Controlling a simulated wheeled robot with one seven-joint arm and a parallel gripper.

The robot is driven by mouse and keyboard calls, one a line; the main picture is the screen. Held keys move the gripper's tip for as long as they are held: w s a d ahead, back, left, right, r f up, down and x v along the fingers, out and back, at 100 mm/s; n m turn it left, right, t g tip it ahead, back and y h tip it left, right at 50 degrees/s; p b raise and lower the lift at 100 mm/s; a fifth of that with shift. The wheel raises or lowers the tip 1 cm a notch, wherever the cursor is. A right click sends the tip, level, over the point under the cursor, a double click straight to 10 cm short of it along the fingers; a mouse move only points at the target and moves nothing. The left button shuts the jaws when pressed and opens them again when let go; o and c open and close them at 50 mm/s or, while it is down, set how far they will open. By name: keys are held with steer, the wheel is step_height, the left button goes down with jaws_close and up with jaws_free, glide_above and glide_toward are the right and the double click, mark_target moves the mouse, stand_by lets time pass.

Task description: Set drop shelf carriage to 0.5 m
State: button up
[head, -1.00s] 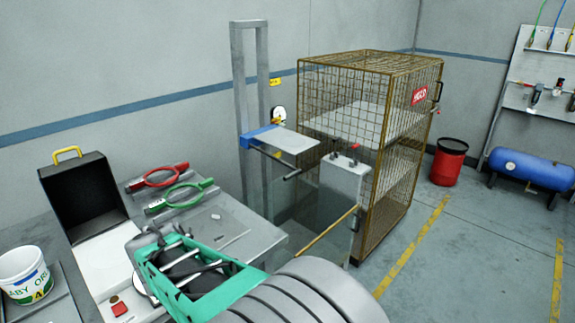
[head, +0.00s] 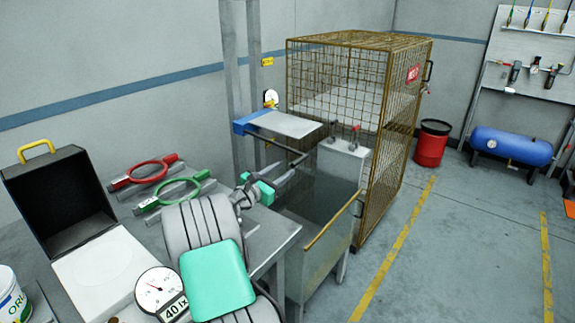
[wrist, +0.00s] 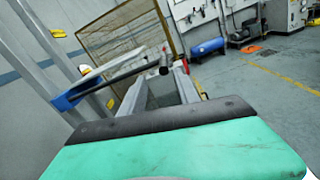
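The drop shelf carriage is a pale flat shelf (head: 288,124) with a blue bracket (head: 246,121), mounted on a grey upright mast (head: 238,70). A dark handle bar (head: 280,147) sticks out below the shelf. In the wrist view the blue bracket (wrist: 68,101) is at left and the bar (wrist: 120,78) crosses ahead of my gripper. My gripper (head: 287,172) is just below the bar's end in the head view. Its grey fingers look spread apart in the wrist view (wrist: 160,92), with nothing seen between them. Contact with the bar cannot be told.
A brown mesh cage (head: 345,75) stands behind the shelf. A grey post with red-topped levers (head: 343,158) and a clear-sided bin (head: 330,250) are close right. The bench (head: 262,232) holds red (head: 150,172) and green (head: 172,192) ring tools. A dial (head: 270,97) is beside the mast.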

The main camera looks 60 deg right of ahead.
mark_target(296, 161)
steer(key=d, duration=0.2)
steer(key=s+d, duration=0.1)
steer(key=d, duration=0.1)
steer(key=s+d, duration=0.1)
steer(key=d, duration=0.1)
steer(key=shift+d+p, duration=0.25)
steer(key=shift+p, duration=0.05)
steer(key=shift+d, duration=0.2)
steer(key=shift+c, duration=0.4)
steer(key=shift+w, duration=0.1)
jaws_close()
steer(key=shift+f, duration=0.1)
